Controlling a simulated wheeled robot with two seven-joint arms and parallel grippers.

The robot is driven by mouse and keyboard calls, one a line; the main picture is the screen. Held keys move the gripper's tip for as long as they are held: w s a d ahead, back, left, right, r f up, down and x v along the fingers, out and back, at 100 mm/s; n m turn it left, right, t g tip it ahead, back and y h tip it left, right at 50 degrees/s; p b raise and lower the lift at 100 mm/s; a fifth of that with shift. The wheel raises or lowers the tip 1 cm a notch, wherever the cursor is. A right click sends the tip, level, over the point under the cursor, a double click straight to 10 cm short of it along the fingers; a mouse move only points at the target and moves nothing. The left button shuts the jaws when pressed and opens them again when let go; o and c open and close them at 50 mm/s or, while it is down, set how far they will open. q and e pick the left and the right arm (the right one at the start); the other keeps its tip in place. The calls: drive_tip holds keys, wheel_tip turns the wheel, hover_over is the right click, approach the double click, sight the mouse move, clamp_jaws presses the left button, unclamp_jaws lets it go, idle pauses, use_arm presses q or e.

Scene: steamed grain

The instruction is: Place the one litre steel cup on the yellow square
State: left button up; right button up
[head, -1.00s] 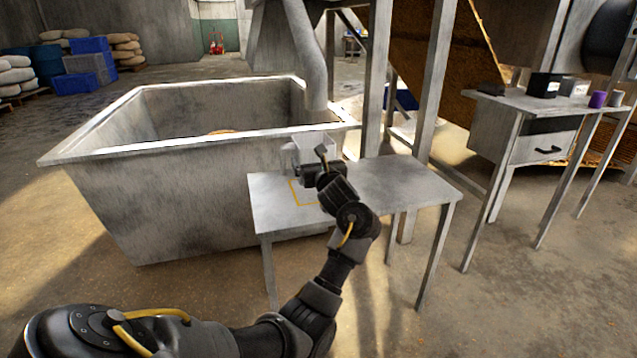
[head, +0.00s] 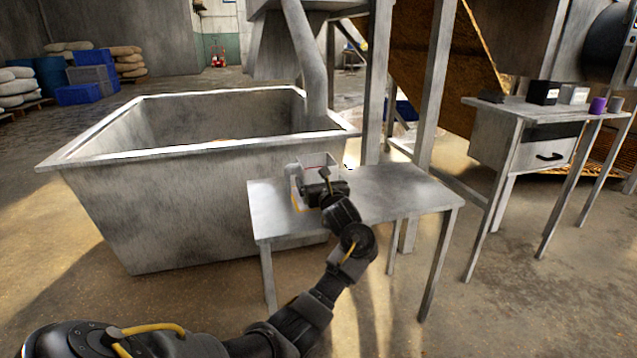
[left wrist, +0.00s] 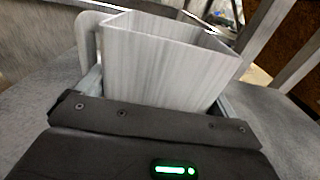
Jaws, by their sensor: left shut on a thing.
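The steel cup (head: 316,164) is a square, open-topped grey vessel with a handle. My left gripper (head: 312,185) is shut on it and holds it upright over the small metal table (head: 400,190). In the left wrist view the cup (left wrist: 165,62) sits between the two fingers, with its handle at the upper left. The yellow square (head: 295,196) is an outline on the left part of the tabletop. I cannot tell whether the cup's base touches the table. My right gripper is not in view.
A large metal bin (head: 170,215) stands close behind and left of the table, with a chute (head: 308,65) coming down to it. Metal posts (head: 374,85) rise behind the table. A side table (head: 525,107) with small boxes stands right. The table's right half is clear.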

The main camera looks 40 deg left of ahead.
use_arm(q)
drive_tip(key=shift+f, duration=0.2)
drive_tip(key=o, duration=1)
drive_tip(key=shift+r, duration=0.1)
